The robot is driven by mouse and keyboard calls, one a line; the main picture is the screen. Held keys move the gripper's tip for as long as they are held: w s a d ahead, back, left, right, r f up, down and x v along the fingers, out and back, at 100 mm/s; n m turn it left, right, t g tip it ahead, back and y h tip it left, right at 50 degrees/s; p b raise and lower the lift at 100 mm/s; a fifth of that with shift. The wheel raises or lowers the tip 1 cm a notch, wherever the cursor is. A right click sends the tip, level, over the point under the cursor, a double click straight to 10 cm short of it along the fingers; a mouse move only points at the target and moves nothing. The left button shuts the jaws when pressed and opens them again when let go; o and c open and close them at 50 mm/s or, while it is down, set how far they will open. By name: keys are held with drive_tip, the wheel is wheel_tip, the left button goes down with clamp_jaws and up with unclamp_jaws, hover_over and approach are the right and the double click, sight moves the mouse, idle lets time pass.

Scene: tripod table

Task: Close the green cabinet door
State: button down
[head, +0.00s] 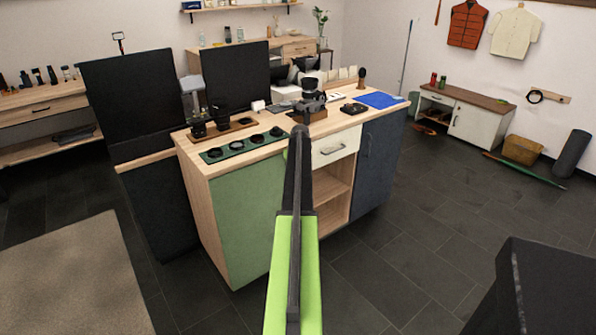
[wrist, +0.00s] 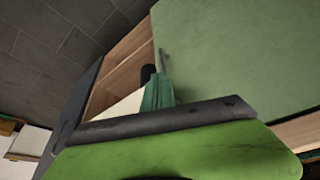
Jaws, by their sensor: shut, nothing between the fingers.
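The green cabinet door (head: 243,215) is at the left end of the wooden cabinet. It looks flush or nearly flush with the front, but my arm covers its right edge, so I cannot tell whether a gap is left. In the wrist view the green door (wrist: 245,55) fills the upper right, with a thin handle (wrist: 164,58) by its edge. My gripper (wrist: 158,82) is shut and empty, close to that edge and just below the handle in the picture. I cannot tell whether it touches the door. In the head view my arm hides the gripper.
A white drawer (head: 335,147) and open shelves (head: 333,185) lie right of the green door, then a dark blue door (head: 376,165). The countertop (head: 262,148) holds camera gear and trays. Dark tiled floor (head: 420,220) is clear in front. A rug (head: 70,275) lies left.

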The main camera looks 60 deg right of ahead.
drive_tip(key=s+a+r+p, duration=0.4)
drive_tip(key=s+r+p, duration=0.2)
drive_tip(key=r+p, duration=0.3)
drive_tip(key=shift+r, duration=0.2)
drive_tip(key=shift+s, duration=0.1)
drive_tip(key=w+a+n+y+p, duration=0.1)
drive_tip(key=w+a+n, duration=0.1)
drive_tip(key=w+a, duration=0.8)
drive_tip(key=w+a+n+y+p, duration=0.1)
drive_tip(key=w+a, duration=0.4)
drive_tip(key=a, duration=1.2)
drive_tip(key=w+a+n+y, duration=0.1)
drive_tip(key=w+a+n, duration=0.1)
drive_tip(key=w+a, duration=0.8)
drive_tip(key=s+a+n+g, duration=0.1)
drive_tip(key=s+a, duration=0.2)
drive_tip(key=a, duration=1.2)
drive_tip(key=s+a+r+n+g+p, duration=0.1)
drive_tip(key=s+a+n, duration=0.1)
drive_tip(key=a, duration=1.3)
drive_tip(key=s+a+r+n+p, duration=0.1)
drive_tip(key=s+a, duration=0.3)
drive_tip(key=a, duration=1.1)
drive_tip(key=shift+s+a+r+n+g, duration=0.2)
drive_tip(key=shift+a+n+g, duration=0.15)
drive_tip(key=shift+n, duration=0.35)
